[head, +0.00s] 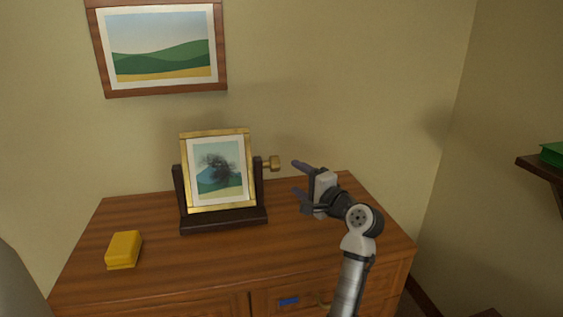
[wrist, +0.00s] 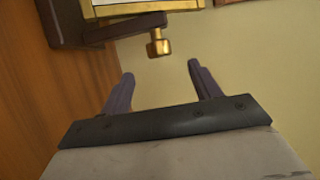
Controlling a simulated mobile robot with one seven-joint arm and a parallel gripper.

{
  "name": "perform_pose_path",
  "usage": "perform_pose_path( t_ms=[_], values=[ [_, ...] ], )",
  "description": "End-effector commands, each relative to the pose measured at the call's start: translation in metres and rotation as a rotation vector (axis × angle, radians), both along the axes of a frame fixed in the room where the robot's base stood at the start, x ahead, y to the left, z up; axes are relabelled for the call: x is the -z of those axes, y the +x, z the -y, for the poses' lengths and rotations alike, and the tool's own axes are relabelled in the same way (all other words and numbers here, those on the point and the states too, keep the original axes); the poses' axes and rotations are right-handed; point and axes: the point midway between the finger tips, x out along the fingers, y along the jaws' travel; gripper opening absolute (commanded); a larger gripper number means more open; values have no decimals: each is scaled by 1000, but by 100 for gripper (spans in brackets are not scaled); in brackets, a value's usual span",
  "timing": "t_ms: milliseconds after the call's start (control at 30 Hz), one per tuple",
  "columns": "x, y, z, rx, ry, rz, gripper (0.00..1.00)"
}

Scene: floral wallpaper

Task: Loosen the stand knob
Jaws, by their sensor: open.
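The brass stand knob (head: 272,163) sticks out from the right side of a dark wooden stand (head: 224,222). The stand holds a gold-framed picture (head: 217,171), tilted slightly back, on the wooden dresser. My gripper (head: 297,178) is open and empty, just right of the knob and apart from it. In the wrist view the knob (wrist: 159,45) lies ahead of my open gripper (wrist: 160,73), roughly centred between the fingers but beyond their tips.
The dresser top (head: 150,220) is mostly clear. A yellow block (head: 123,249) lies at its left front. A framed landscape (head: 160,47) hangs on the wall behind. A wall shelf (head: 543,168) with a green item (head: 553,154) is at the far right.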

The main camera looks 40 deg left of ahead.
Motion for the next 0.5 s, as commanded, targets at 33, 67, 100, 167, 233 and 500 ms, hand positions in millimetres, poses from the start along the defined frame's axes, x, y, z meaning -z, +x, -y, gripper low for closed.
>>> perform_pose_path(
  t_ms=[33, 67, 100, 167, 233, 500],
  values=[
    [-19, -1, 0, 1, -38, -31, 63],
    [-21, 0, 1, 3, -60, -53, 63],
    [-22, 0, 3, 9, -87, -79, 63],
    [-23, 0, 5, 15, -116, -110, 63],
    [-22, 1, 5, 20, -135, -132, 63],
    [-14, 11, -30, 18, -142, -141, 63]
  ],
)
